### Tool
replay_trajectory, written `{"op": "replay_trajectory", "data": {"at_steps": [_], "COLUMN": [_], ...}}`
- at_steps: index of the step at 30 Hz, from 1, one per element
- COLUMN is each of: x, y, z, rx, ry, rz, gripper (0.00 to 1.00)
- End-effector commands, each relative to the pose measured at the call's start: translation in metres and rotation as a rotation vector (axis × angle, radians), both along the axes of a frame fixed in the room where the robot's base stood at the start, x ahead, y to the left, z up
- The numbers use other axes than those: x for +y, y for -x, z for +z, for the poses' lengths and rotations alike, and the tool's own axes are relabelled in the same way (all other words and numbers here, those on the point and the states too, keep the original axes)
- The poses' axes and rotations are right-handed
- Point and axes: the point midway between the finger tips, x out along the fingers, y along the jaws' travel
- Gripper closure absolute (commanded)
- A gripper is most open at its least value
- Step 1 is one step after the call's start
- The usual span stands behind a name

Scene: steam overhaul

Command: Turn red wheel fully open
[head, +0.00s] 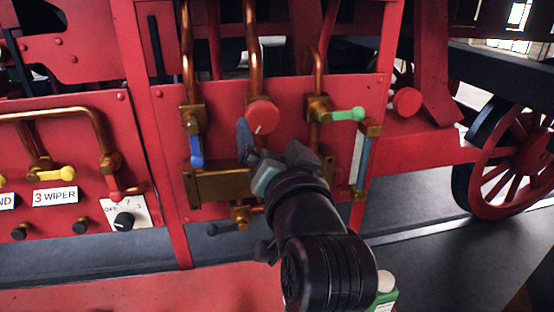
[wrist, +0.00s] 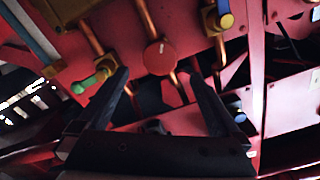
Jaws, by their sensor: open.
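The red wheel (head: 263,115) is a round knob with a short white mark, set on the red panel below a copper pipe. In the wrist view the red wheel (wrist: 160,57) is near the top centre, beyond and between my fingertips. My gripper (head: 271,143) is open, just below and in front of the wheel in the head view. In the wrist view my gripper (wrist: 157,75) has its two dark fingers spread with nothing between them. I see no contact with the wheel.
A blue-handled valve (head: 196,150) is left of the wheel and a green-handled valve (head: 347,114) right of it. A brass block (head: 217,187) and a gauge glass (head: 361,157) are nearby. Another red round knob (head: 407,101) sits farther right. Yellow levers (head: 54,174) are at left.

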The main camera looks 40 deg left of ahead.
Motion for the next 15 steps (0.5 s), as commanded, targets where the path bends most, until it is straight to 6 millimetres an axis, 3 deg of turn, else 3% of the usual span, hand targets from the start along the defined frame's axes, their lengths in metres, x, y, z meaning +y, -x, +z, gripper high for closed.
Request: {"op": "replay_trajectory", "data": {"at_steps": [6,15], "x": [-0.024,-0.03], "y": [0.02,0.025], "z": [-0.001,0.0], "rx": [0.001,0.001], "ry": [-0.001,0.001], "rz": [-0.001,0.0], "gripper": [0.0,0.0]}}
